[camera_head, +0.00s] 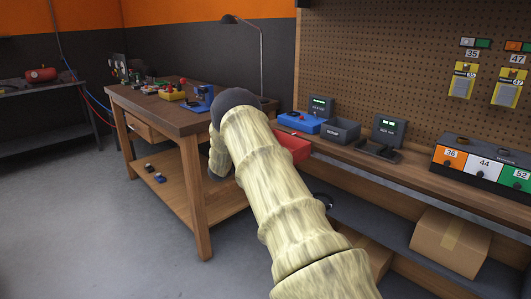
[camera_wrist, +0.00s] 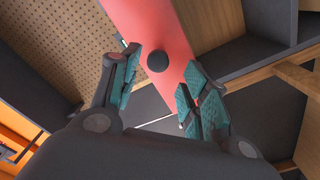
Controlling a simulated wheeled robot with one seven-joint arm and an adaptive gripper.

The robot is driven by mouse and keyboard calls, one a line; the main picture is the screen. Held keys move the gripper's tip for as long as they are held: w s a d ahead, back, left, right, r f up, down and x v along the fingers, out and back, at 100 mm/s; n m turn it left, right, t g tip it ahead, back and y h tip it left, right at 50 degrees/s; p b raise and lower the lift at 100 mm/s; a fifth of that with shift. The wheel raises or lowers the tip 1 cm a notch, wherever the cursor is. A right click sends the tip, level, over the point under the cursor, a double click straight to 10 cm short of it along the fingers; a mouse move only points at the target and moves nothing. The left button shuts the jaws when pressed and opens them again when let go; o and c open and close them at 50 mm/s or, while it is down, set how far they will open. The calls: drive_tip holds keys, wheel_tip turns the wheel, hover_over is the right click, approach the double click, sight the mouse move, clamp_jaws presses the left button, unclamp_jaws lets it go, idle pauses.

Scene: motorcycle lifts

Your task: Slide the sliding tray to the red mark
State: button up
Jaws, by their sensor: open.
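A red box-like part (camera_head: 293,146), perhaps the sliding tray, shows at the front edge of the right bench in the head view, partly hidden by my arm. In the wrist view a red panel (camera_wrist: 134,20) with a round black knob (camera_wrist: 158,61) fills the upper middle. It seems to be the same red part. My gripper (camera_wrist: 161,76) is open, its teal-padded fingers apart on either side of the knob. The knob lies ahead between the fingertips, and I cannot tell if they touch it. My gripper is hidden in the head view. I cannot make out a red mark.
The bench holds a blue tray (camera_head: 300,122), a grey bin (camera_head: 341,130), small displays and a numbered drawer unit (camera_head: 485,166). A cardboard box (camera_head: 451,242) sits on the lower shelf. A wooden workbench (camera_head: 150,105) stands left. The floor at left (camera_head: 85,215) is clear.

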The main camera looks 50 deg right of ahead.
drive_tip(key=w+a, duration=0.1)
drive_tip(key=a, duration=0.7)
drive_tip(key=shift+w, duration=0.2)
drive_tip(key=s+a+f+n+t+y+p, duration=0.2)
drive_tip(key=a+f+n+t+y, duration=0.25)
drive_tip(key=a+f, duration=0.8)
drive_tip(key=s+a+f+n+t+y+p, duration=0.2)
drive_tip(key=a+f+n+t+y+p, duration=0.3)
drive_tip(key=a+f, duration=0.75)
drive_tip(key=s+a+f+g+y, duration=0.1)
drive_tip(key=s+a+f+y, duration=0.2)
drive_tip(key=s+a, duration=0.85)
drive_tip(key=s+a+f+g+y, duration=0.2)
drive_tip(key=s+a+f+y, duration=0.1)
drive_tip(key=s+a, duration=0.9)
drive_tip(key=s+a+r+g+y+p, duration=0.1)
drive_tip(key=s+a+g, duration=0.1)
drive_tip(key=s+a, duration=0.3)
drive_tip(key=s+a+r+n+g+y+p, duration=0.1)
drive_tip(key=s+a, duration=0.4)
drive_tip(key=s, duration=0.7)
drive_tip(key=shift+s+a+r+g, duration=0.25)
drive_tip(key=shift+s+a+g, duration=0.05)
drive_tip(key=shift+g, duration=0.05)
